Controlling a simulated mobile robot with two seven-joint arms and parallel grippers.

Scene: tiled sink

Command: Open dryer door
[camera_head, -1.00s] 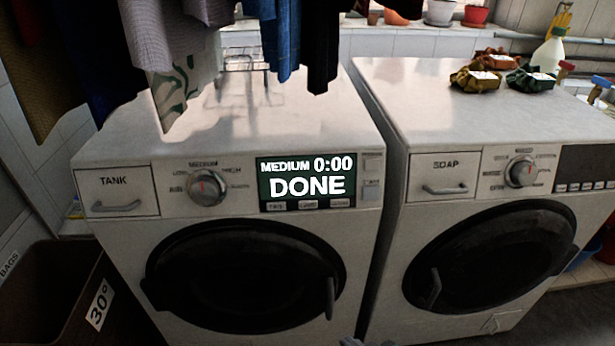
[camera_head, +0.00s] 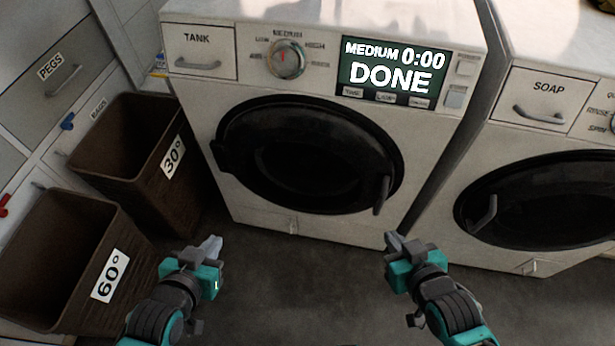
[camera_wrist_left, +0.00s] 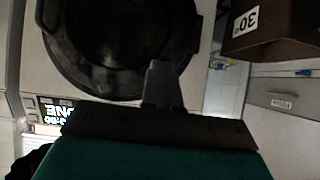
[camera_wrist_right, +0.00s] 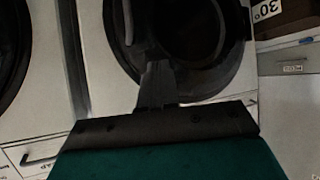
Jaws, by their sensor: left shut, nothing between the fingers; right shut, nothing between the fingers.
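The dryer (camera_head: 250,70) is the white machine with a TANK drawer and a display reading "MEDIUM 0:00 DONE". Its round black door (camera_head: 310,155) is closed, with a dark vertical handle (camera_head: 382,195) on the right side. The door also shows in the left wrist view (camera_wrist_left: 120,45) and the right wrist view (camera_wrist_right: 195,45). My left gripper (camera_head: 213,245) is shut and empty, low in front of the dryer's left side. My right gripper (camera_head: 392,238) is shut and empty, below the door handle and apart from it.
A second white machine (camera_head: 500,130) with a SOAP drawer and a closed black door (camera_head: 545,200) stands at the right. Brown bins marked 30° (camera_head: 135,150) and 60° (camera_head: 65,250) stand at the left. Dark floor (camera_head: 300,290) between my grippers is clear.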

